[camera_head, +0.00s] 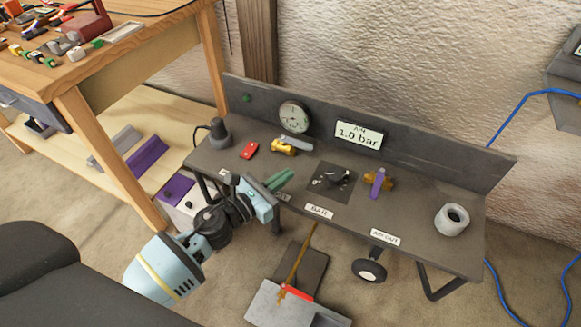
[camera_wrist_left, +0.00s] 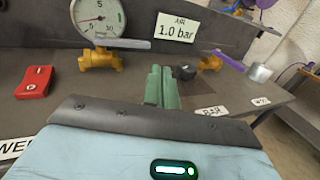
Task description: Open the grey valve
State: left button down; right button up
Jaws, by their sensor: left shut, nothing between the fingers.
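The grey valve has a brass body (camera_head: 283,147) and a grey lever (camera_head: 298,144), and sits on the dark bench below the round gauge. In the left wrist view its brass body (camera_wrist_left: 98,62) is at upper left, with the grey lever (camera_wrist_left: 128,43) lying level across its top and pointing right. My left gripper (camera_head: 281,180) is over the bench's front edge, nearer than the valve and apart from it. Its green fingers (camera_wrist_left: 161,86) are together and empty. In the left wrist view they point just right of the lever's end. My right gripper is out of view.
A purple-levered valve (camera_head: 378,183), a black knob (camera_head: 337,175) and a grey ring-shaped part (camera_head: 452,219) stand to the right. A red block (camera_head: 249,150) lies left of the valve. The gauge (camera_head: 295,117) and a 1.0 bar display (camera_head: 359,134) are behind. A wooden workbench (camera_head: 150,40) stands at left.

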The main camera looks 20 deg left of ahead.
pick_arm(q)
jog(key=s, duration=0.6)
jog(key=shift+a, duration=0.3)
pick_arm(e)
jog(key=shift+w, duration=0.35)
